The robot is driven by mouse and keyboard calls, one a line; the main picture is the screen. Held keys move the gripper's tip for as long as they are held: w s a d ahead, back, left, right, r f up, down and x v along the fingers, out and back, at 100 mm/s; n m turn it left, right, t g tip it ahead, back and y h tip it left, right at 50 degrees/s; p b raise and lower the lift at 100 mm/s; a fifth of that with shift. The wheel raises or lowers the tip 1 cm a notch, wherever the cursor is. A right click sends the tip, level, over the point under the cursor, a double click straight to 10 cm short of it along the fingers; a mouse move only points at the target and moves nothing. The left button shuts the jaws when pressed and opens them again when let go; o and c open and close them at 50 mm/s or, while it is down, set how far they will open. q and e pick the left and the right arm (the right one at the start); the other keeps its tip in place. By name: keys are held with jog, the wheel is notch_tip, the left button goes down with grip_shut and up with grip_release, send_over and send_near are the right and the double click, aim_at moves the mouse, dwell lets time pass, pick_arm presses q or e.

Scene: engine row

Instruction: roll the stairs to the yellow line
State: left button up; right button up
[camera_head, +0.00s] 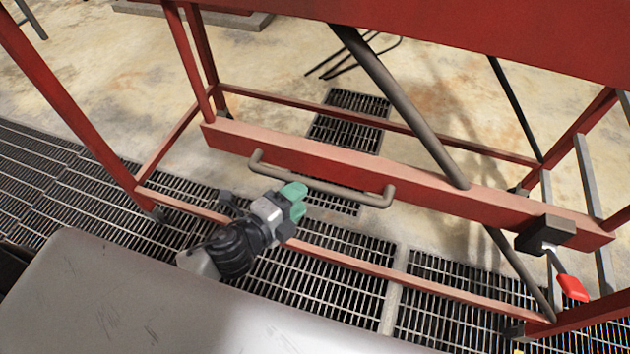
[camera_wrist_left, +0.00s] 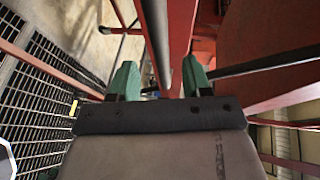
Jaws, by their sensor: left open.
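The stairs show as a red metal frame in the head view, with a thick red cross beam (camera_head: 440,195). A grey-brown bar handle (camera_head: 342,194) is fixed to this beam. My left gripper (camera_head: 298,202), with green fingertips, is open close to the handle's middle-left part. I cannot tell whether it touches the handle. In the left wrist view the open fingers (camera_wrist_left: 160,80) point toward a grey bar (camera_wrist_left: 156,40) and red beams; nothing is clearly held. No yellow line is clearly seen on the floor. My right gripper is not in view.
A black block with a red-tipped lever (camera_head: 571,287) sits at the beam's right end. Dark floor grates (camera_head: 315,285) run under the frame's near side. Bare concrete (camera_head: 110,80) lies beyond. A grey diagonal strut (camera_head: 400,105) crosses the frame.

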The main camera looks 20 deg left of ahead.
aim_at(311, 188)
pick_arm(q)
jog(key=x, duration=0.5)
jog(key=shift+p, duration=0.4)
jog(key=shift+w+d+f, duration=0.1)
jog(key=shift+w+f, duration=0.05)
jog(key=shift+w, duration=0.25)
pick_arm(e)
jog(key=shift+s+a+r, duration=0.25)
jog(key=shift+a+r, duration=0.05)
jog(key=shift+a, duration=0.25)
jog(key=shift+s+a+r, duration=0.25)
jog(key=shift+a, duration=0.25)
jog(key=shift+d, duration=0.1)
pick_arm(q)
grip_shut()
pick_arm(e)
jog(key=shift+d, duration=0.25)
